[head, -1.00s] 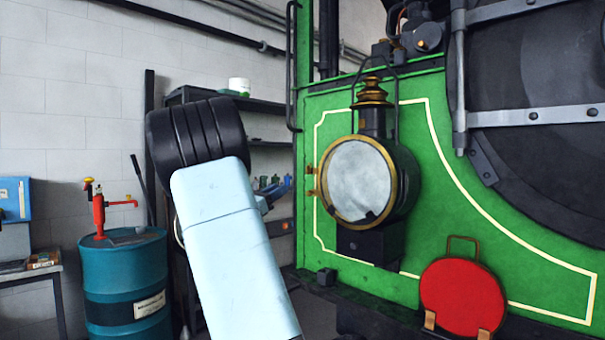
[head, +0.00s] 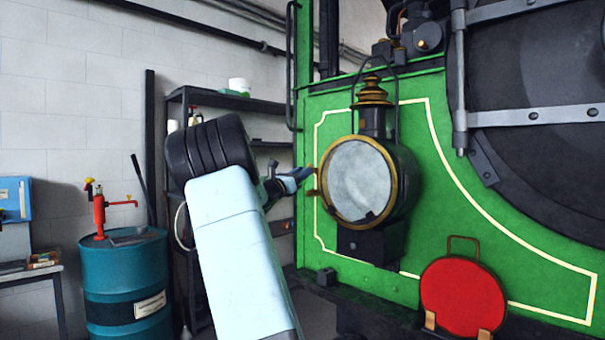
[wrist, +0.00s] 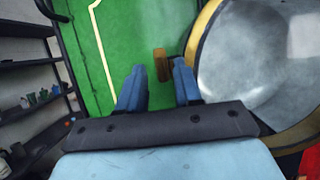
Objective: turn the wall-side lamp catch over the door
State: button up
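The lamp (head: 358,180) has a round, brass-rimmed glass door and hangs on the green engine front. Its door also fills the right of the wrist view (wrist: 255,60). On the lamp's left, wall-facing edge is a small brass catch (wrist: 161,64); brass pieces also show at that edge in the head view (head: 312,193). My gripper (wrist: 158,70) is open, with blue fingers on either side of the catch in the wrist view, the right finger closer to it. Whether they touch it I cannot tell. In the head view my gripper (head: 302,174) covers part of the brass.
A red disc (head: 462,297) with a handle stands below right of the lamp. Dark shelves (head: 230,102) stand at the wall behind my arm. A teal drum (head: 125,280) with a red pump is at left. A dark ledge runs under the green plate.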

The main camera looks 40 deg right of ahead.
jog(key=shift+d+r, duration=0.2)
jog(key=shift+d, duration=0.2)
grip_shut()
